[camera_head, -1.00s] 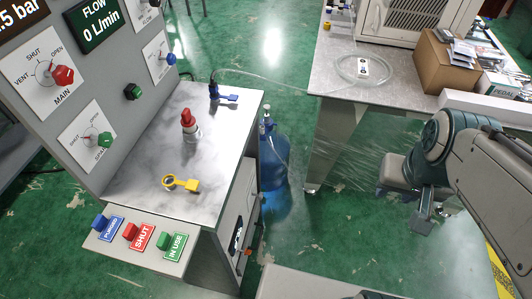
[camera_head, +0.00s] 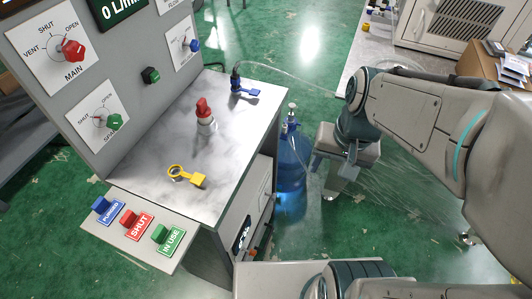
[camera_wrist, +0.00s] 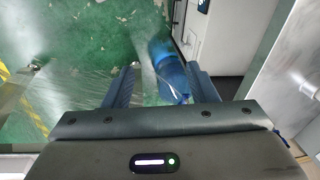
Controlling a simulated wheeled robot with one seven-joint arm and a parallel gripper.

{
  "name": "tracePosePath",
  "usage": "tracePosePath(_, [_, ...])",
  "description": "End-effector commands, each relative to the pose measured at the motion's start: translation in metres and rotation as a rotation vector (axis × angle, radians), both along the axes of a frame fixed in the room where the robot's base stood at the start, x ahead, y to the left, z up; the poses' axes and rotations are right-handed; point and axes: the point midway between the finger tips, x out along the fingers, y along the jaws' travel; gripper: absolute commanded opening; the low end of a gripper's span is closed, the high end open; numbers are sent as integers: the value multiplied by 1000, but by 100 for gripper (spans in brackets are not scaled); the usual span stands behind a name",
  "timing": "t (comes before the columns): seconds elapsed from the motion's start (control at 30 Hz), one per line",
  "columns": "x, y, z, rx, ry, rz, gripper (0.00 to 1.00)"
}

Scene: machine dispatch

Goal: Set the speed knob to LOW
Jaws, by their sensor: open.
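No knob that I can read as a speed knob shows in these views. On the grey panel, the head view shows a red knob (camera_head: 73,50) on a dial marked MAIN with VENT, SHUT and OPEN. A green knob (camera_head: 114,121) sits on a SHUT/OPEN dial below it, and a blue knob (camera_head: 195,45) on a dial too small to read. My gripper (camera_wrist: 160,82) is open and empty in the wrist view, pointing down. A blue bottle (camera_wrist: 168,68) shows beyond its fingers. In the head view my gripper is right of the panel bench, apart from the knobs.
The bench (camera_head: 150,165) holds a red-capped fitting (camera_head: 205,115), a yellow tag (camera_head: 187,176) and a blue tagged fitting (camera_head: 245,90). Several labelled blocks line its front ledge. The blue bottle (camera_head: 290,165) stands on the green floor beside it. A second table (camera_head: 370,45) is at the back.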

Motion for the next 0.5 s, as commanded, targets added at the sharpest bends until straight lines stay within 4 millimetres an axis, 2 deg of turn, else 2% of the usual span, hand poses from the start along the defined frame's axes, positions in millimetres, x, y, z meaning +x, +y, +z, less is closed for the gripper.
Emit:
tracePosePath(0.03, [4, 2, -33, 47, 71, -78, 52])
tracePosePath(0.1, [8, 8, -60, 117, 169, -194, 52])
tracePosePath(0.27, [22, 21, -118, 268, 396, -463, 52])
tracePosePath(0.5, [53, 33, -203, 474, 743, -869, 52])
